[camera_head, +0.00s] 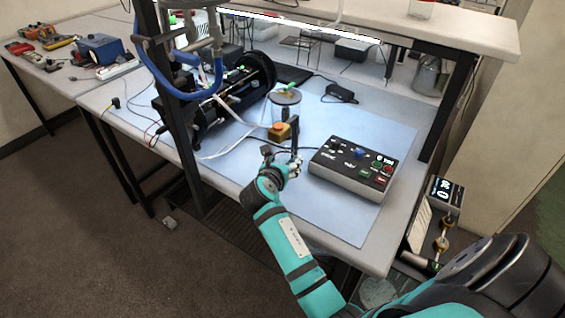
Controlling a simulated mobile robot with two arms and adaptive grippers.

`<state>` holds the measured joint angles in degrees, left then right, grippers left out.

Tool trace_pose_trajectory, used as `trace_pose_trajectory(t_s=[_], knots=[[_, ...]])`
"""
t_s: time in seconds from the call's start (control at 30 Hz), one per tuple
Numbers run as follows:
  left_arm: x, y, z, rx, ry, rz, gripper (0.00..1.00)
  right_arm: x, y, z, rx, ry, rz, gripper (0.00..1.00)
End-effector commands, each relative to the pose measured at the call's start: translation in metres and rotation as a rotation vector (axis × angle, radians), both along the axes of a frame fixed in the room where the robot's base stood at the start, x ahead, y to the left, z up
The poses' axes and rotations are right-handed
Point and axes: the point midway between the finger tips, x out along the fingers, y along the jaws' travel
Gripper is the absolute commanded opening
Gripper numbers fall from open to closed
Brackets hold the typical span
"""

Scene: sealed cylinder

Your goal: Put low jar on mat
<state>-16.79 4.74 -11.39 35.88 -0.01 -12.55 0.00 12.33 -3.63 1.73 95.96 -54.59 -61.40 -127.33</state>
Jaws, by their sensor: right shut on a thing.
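A clear low jar (285,98) with a greyish lid and some yellow-green content shows just beyond my right gripper (281,148). The light blue mat (335,220) covers much of the bench top beneath. I cannot tell whether the jar touches it. My left gripper is out of view.
A dark post (175,110) rises at the bench's front left.

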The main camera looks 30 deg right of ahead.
Motion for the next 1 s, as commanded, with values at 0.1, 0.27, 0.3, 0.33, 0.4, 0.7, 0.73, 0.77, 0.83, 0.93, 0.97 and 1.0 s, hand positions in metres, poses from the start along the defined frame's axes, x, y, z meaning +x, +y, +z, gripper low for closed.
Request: trace_pose_trajectory(t_s=[0.1, 0.27, 0.3, 0.33, 0.4, 0.7, 0.73, 0.77, 0.83, 0.93, 0.97, 1.0], knots=[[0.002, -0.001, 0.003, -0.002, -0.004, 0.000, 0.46, 0.019, -0.010, 0.000, -0.001, 0.000, 0.000, 0.16], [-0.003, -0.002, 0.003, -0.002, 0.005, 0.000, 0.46, 0.027, -0.014, -0.005, 0.000, 0.000, 0.001, 0.16], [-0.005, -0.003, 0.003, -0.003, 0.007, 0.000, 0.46, 0.027, -0.014, -0.009, 0.001, 0.002, 0.000, 0.16], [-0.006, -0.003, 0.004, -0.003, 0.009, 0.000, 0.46, 0.027, -0.014, -0.014, 0.000, 0.003, 0.001, 0.16], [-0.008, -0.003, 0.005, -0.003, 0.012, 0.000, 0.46, 0.027, -0.014, -0.024, 0.000, 0.005, 0.002, 0.16], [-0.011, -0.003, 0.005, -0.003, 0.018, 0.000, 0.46, 0.027, -0.014, -0.038, -0.001, -0.001, 0.001, 0.16], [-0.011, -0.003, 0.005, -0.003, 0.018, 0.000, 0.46, 0.027, -0.014, -0.038, -0.001, -0.001, 0.001, 0.16], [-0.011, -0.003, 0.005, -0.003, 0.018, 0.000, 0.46, 0.027, -0.014, -0.038, -0.001, -0.001, 0.001, 0.16], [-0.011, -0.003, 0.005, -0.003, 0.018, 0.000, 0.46, 0.027, -0.014, -0.039, -0.001, 0.000, 0.001, 0.16], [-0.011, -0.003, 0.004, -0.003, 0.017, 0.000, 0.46, 0.027, -0.014, -0.041, -0.001, 0.001, 0.002, 0.64], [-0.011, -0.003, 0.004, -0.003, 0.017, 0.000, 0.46, 0.027, -0.014, -0.041, -0.001, 0.001, 0.002, 0.68], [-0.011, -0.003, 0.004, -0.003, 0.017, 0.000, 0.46, 0.027, -0.014, -0.041, -0.001, 0.001, 0.002, 0.73]])
